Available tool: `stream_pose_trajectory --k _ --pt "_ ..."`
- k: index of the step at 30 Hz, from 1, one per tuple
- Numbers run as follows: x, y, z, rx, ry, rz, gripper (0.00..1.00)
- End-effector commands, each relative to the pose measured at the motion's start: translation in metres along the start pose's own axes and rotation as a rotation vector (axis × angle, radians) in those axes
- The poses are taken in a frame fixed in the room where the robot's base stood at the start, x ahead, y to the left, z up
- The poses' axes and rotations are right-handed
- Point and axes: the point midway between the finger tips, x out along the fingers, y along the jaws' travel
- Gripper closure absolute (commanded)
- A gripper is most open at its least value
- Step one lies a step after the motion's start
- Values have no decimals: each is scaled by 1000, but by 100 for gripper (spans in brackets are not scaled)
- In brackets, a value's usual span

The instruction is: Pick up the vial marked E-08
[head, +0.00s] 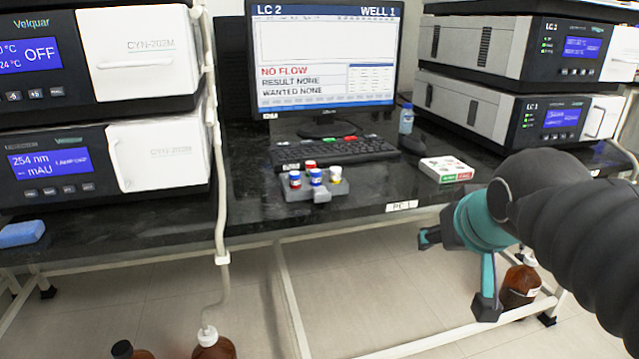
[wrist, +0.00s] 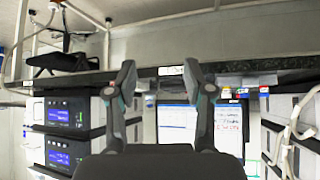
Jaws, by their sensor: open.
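A small grey rack (head: 312,191) stands on the dark bench in front of the keyboard. It holds several capped vials: one with a red cap (head: 310,165), two with blue caps (head: 295,179) (head: 316,177), and one with a white cap (head: 335,174). Their markings are too small to read, so I cannot tell which is E-08. My gripper (head: 458,270) is open and empty, in front of the bench and below its top, to the right of the rack. In the wrist view its two fingers (wrist: 160,75) stand apart with nothing between them.
A white carton with red and green marks (head: 446,169) lies right of the rack. A keyboard (head: 334,151) and monitor (head: 325,55) stand behind. Instrument stacks flank them. A pale tube (head: 220,180) hangs at the left. A brown bottle (head: 519,285) stands below the bench.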

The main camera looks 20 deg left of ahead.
Motion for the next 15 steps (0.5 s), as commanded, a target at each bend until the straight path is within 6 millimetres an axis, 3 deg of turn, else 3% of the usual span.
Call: stream_pose_trajectory --k 1,6,10,15 --pt "14 -26 -24 -38 44 -39 48" --pt "27 -105 -101 -119 192 -148 48" --pt "28 -151 -133 -151 263 -210 48" --pt "29 -178 -150 -168 302 -244 48"
